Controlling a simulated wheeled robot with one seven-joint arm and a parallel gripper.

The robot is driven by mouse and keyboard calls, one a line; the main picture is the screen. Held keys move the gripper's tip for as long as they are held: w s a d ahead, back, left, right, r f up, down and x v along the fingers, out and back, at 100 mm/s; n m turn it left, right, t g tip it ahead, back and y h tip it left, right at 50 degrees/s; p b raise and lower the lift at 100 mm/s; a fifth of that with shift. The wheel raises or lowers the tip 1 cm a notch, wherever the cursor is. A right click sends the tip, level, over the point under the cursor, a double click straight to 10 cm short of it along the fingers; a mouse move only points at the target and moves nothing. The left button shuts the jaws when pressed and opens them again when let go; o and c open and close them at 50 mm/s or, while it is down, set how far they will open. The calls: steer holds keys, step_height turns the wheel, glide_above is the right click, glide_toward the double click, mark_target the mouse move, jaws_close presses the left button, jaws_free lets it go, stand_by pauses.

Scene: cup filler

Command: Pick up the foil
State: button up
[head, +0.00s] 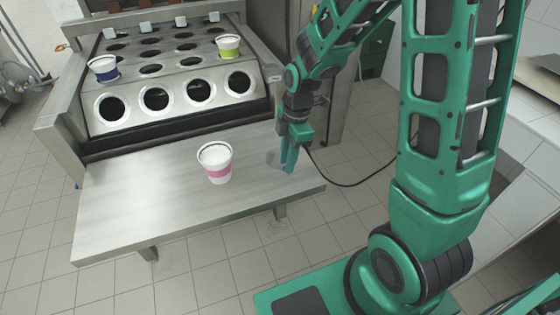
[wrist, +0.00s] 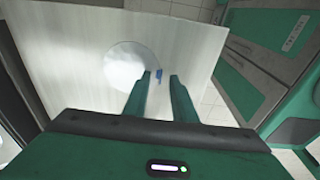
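In the wrist view, a pale round disc (wrist: 128,66), which looks like the foil, lies on the steel table. A small blue mark (wrist: 158,74) shows at its right side, between my fingertips in the picture. Whether the fingers touch it cannot be told. My gripper (wrist: 160,76) is open with a narrow gap and nothing visibly clamped. In the head view, my gripper (head: 288,168) points down low over the table's right end. The foil is not clearly distinguishable there; only a faint darker patch shows beside the fingers.
A white cup with a pink band (head: 217,165) stands on the steel table (head: 140,205), left of my gripper. Behind is the filler rack (head: 150,85) with round holes, a blue-banded cup (head: 104,70) and a green-banded cup (head: 229,46). The table's left part is clear.

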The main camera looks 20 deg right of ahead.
steer(key=shift+f, duration=0.4)
jaws_close()
steer(key=shift+r, duration=0.2)
